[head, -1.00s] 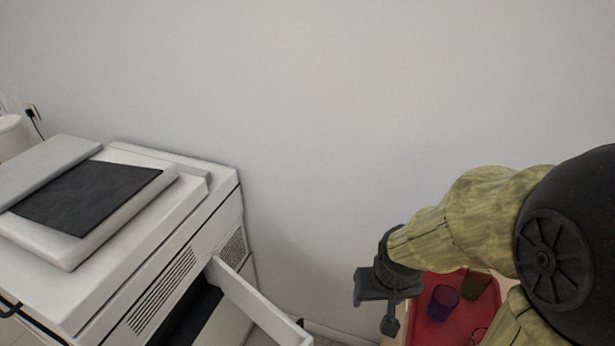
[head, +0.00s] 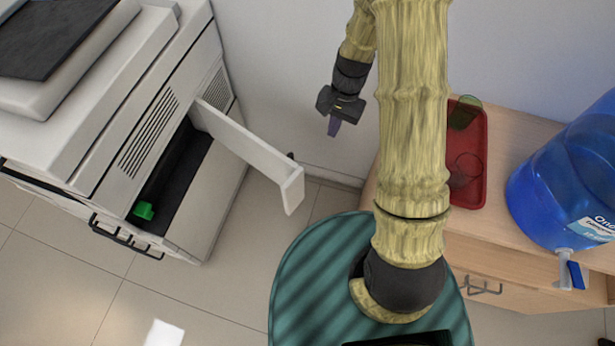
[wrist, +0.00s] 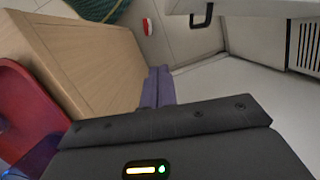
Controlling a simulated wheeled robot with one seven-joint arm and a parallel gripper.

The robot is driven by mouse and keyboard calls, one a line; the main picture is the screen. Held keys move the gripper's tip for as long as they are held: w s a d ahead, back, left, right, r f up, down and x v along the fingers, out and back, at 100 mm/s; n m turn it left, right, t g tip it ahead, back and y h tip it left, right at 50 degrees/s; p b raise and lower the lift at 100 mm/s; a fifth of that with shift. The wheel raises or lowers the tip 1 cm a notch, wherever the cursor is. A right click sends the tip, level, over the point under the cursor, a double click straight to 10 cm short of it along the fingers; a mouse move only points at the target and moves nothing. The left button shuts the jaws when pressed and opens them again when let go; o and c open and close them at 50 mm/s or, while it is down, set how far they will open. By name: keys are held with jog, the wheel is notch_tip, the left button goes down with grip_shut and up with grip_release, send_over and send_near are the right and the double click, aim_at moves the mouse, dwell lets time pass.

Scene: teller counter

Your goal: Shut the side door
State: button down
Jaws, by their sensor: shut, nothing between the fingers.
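The side door (head: 245,147) is a white panel on the right side of the white copier (head: 160,110). It stands open, swung out to the right from its hinge side near the vent grille. The dark opening (head: 172,172) behind it shows, with a green part (head: 143,210) inside. My gripper (head: 334,127) is up and to the right of the door's free end, between it and the wall, apart from it. Its purple fingers are shut and empty; they show in the wrist view (wrist: 157,86). I cannot clearly make out the door in the wrist view.
A wooden cabinet (head: 500,245) stands at the right, with a red tray (head: 478,190) holding cups and a blue water jug (head: 565,180). The copier's front has a black handle (head: 125,238).

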notch_tip(320, 180, down, 10)
jog(key=w+a+m+g+y+b, duration=0.1)
jog(key=a+m, duration=0.1)
jog(key=shift+w, duration=0.35)
jog(key=s+a+f+p, duration=0.2)
jog(key=s+a+f, duration=0.3)
jog(key=f, duration=0.4)
jog(key=shift+s, duration=0.35)
jog(key=shift+a+f+m, duration=0.15)
jog(key=shift+a+m, duration=0.1)
jog(key=shift+m, duration=0.05)
